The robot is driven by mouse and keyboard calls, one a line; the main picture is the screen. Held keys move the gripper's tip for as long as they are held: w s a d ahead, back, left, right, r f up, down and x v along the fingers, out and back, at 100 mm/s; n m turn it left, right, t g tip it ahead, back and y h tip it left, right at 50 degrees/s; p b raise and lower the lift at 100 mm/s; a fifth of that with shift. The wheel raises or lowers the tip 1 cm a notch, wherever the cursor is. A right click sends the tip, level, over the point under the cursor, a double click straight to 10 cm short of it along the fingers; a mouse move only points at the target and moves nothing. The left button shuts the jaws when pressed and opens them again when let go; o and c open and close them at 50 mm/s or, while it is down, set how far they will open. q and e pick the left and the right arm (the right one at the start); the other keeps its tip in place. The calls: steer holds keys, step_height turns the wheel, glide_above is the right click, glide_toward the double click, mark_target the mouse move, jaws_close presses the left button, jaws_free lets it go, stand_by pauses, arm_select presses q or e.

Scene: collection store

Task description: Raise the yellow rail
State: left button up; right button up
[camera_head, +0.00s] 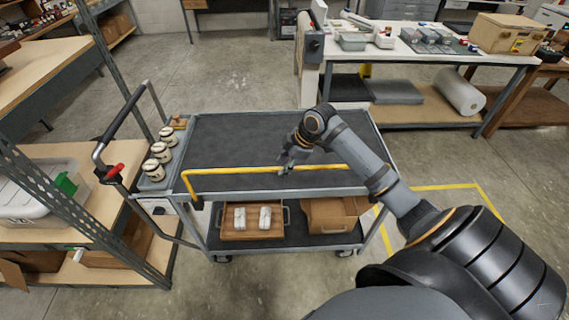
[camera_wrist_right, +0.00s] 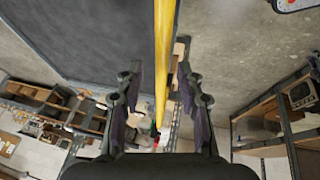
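The yellow rail (camera_head: 233,171) runs along the near long side of the grey cart's top deck (camera_head: 225,135). Its left end bends down to the cart's front edge; its right end is hidden behind my right arm. My right gripper (camera_head: 284,169) is at the middle of the rail. In the right wrist view the rail (camera_wrist_right: 163,60) passes between the two fingers of my right gripper (camera_wrist_right: 162,82). The fingers are apart, with a gap showing on both sides of the rail. My left gripper is not in view.
Several jars (camera_head: 161,152) stand on the cart's left end near the push handle (camera_head: 125,113). The lower shelf holds a wooden tray (camera_head: 238,235) with two white items and a cardboard box (camera_head: 330,214). Shelving (camera_head: 75,215) stands close on the left. The top deck is bare.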

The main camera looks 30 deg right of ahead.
steer(key=shift+d+r, duration=0.1)
steer(key=shift+r, duration=0.1)
steer(key=v, duration=0.7)
stand_by(0.4)
